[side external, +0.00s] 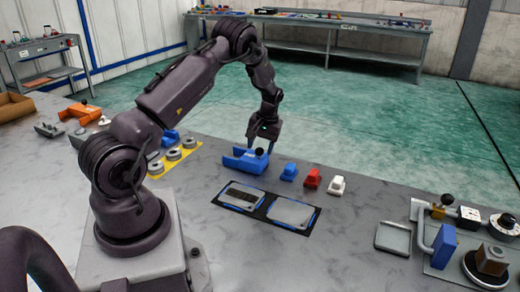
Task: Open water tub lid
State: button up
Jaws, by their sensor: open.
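Two flat panels with blue edges are set in a black frame on the grey bench: a left panel (241,197) with a dark patch on it, and a right panel (292,213) that is plain grey. I cannot tell which, if either, is the water tub lid. My gripper (261,146) points down, behind and above these panels, at a blue part (240,160) with a black knob (259,152). The gripper is open. Its fingertips are small here, and I cannot tell whether they touch the blue part.
Small blue (289,172), red (312,179) and white (337,185) blocks stand right of the blue part. Grey rings (173,154) lie on a yellow plate at left. A grey tray (392,239) and a fixture with a blue block (443,246) are at right. Bench between panels and tray is clear.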

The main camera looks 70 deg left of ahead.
aim_at(248, 154)
jog(key=shift+s+a+f, duration=0.1)
jog(key=shift+f, duration=0.7)
grip_shut()
jog(key=s+a, duration=0.5)
grip_release()
jog(key=shift+r, duration=0.1)
notch_tip(248, 154, up, 13)
jog(key=w+d, duration=0.1)
jog(key=w, duration=0.1)
jog(key=shift+d+f, duration=0.2)
jog(key=shift+d, duration=0.05)
